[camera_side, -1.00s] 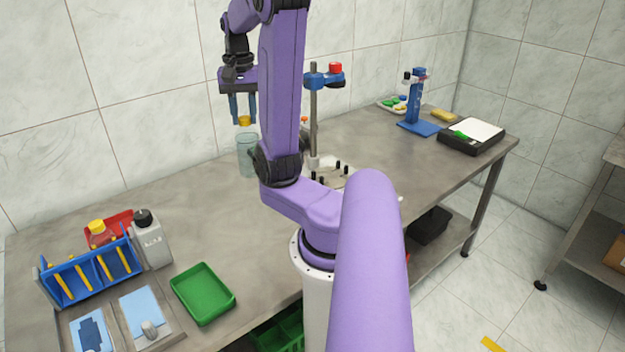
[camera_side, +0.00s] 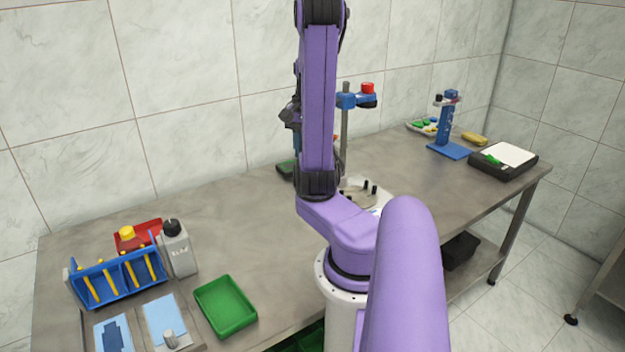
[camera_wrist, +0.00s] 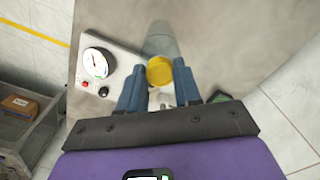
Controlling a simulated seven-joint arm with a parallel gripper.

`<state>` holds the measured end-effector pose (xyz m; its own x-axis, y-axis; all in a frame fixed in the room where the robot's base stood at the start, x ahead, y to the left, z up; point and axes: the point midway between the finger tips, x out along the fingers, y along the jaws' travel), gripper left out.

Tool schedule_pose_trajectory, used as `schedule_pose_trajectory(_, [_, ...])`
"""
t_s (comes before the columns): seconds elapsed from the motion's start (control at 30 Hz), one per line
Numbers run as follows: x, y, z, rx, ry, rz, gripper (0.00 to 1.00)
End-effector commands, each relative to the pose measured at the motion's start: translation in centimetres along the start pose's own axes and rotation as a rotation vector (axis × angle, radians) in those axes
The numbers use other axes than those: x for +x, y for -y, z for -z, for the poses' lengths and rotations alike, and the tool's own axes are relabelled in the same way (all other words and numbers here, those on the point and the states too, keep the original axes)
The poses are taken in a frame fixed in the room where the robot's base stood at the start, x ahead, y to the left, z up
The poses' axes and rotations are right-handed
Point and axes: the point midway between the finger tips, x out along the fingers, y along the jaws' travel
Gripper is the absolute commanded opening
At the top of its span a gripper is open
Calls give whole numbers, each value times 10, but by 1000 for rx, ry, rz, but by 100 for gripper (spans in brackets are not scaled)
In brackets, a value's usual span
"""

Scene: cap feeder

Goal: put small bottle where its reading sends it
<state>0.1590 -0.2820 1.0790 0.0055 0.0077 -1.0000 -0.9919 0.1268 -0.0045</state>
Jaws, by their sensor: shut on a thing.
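In the wrist view my gripper (camera_wrist: 159,76) has its two blue fingers on either side of a round yellow cap (camera_wrist: 160,69), which I take for the top of the small bottle. The bottle's body is mostly hidden below the cap. A grey, partly clear cylinder (camera_wrist: 160,39) shows just beyond the cap; I cannot tell whether it touches. A white dial gauge (camera_wrist: 97,62) sits on a pale panel to the left of the fingers. Its needle is too small to read surely. In the side view my gripper's fingers and the held bottle are hidden behind my arm.
At the left stand a blue rack (camera_side: 118,277) with yellow bars, a grey black-capped bottle (camera_side: 177,252) and a green tray (camera_side: 225,306). A blue stand (camera_side: 449,128) and a black scale-like device (camera_side: 503,161) are at the right. The table's left middle is clear.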

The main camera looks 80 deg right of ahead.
Motion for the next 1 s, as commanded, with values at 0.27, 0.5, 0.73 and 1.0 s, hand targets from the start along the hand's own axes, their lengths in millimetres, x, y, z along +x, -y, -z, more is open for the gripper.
schedule_pose_trajectory(0.27, [19, 25, 34, -2, 3, -1, 6])
schedule_pose_trajectory(0.5, [38, 47, 63, -1, 4, -2, 6])
schedule_pose_trajectory(0.73, [69, 62, 83, -2, 4, -2, 6])
schedule_pose_trajectory(1.0, [85, 70, 95, -1, -1, 1, 6])
